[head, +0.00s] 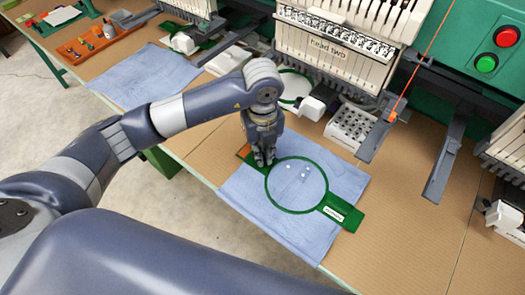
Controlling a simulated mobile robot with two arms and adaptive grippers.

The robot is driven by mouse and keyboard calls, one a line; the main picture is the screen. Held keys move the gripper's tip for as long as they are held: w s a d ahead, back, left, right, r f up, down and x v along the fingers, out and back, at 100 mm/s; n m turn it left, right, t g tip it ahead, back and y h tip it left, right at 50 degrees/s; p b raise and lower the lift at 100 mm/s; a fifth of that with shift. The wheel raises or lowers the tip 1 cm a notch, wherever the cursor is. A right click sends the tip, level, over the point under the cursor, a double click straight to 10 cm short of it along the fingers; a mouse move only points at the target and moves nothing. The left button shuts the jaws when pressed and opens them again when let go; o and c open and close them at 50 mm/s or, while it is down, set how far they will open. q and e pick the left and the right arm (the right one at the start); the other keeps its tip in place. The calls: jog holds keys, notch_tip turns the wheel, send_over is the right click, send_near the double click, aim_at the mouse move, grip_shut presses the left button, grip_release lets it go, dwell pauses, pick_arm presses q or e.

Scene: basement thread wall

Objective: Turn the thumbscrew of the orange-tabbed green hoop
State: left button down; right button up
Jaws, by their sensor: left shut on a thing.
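The green hoop (323,172) lies on a blue cloth (252,202) on the table. Its green arm with a white label (340,212) points to the lower right. An orange tab (242,153) shows at its upper left end, partly behind my gripper. My left gripper (264,162) points down at the hoop's upper left edge and is shut there. The thumbscrew is hidden by the fingers, which close on it. Several small pale spots show on the cloth inside the ring. My right gripper is not in view.
Embroidery machine head two (330,48) stands behind the hoop, with a white perforated box (351,127) below it. Another blue cloth (146,77) and an orange tray (92,42) lie at the left. The brown table (425,225) is clear at the right.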

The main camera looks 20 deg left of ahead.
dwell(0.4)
pick_arm(q)
jog(key=c, duration=1.7)
grip_release()
jog(key=shift+r, duration=0.15)
notch_tip(320, 180, up, 12)
jog(key=shift+f, duration=0.15)
